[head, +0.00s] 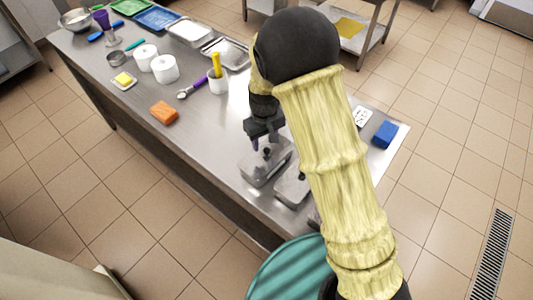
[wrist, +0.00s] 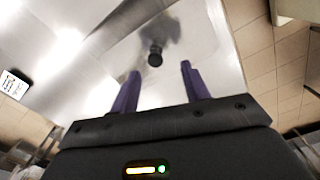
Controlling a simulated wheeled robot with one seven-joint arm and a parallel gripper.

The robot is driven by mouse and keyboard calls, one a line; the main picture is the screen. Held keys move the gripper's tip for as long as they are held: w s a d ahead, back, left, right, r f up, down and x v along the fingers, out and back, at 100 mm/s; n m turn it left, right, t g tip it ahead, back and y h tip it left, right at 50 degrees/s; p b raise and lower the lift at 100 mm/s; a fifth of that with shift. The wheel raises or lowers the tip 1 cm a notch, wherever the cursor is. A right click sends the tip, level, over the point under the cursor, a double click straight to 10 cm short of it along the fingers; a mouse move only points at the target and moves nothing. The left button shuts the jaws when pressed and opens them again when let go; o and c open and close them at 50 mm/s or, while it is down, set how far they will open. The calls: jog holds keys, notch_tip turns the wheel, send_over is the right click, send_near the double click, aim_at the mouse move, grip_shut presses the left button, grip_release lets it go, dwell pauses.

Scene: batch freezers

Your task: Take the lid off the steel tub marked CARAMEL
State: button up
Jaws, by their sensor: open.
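Two lidded steel tubs stand near the front edge of the steel table. One tub (head: 262,172) is under my gripper (head: 262,146), and the other tub (head: 291,190) is partly hidden by my arm. I cannot read CARAMEL on either. The lid (wrist: 185,28) of the tub below me has a black knob (wrist: 155,54), which also shows in the head view (head: 267,153). In the wrist view, the purple fingers of my gripper (wrist: 159,68) are apart and empty. The knob appears between and beyond their tips. Whether they reach its height is unclear.
A white card (wrist: 14,84) with unreadable dark print shows at the left of the wrist view. An orange block (head: 164,112), a white cup (head: 217,84) with a yellow handle and a blue block (head: 385,134) are on the table. Bare tabletop lies left of the tubs.

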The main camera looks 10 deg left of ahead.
aim_at(267, 150)
jog(key=shift+w+d+f+p, duration=0.15)
jog(key=shift+f+p, duration=0.45)
jog(key=shift+f, duration=0.65)
jog(key=shift+d+f+p, duration=0.15)
jog(key=shift+f+p, duration=0.4)
jog(key=shift+f, duration=0.7)
grip_shut()
notch_tip(267, 150, up, 10)
jog(key=b, duration=0.3)
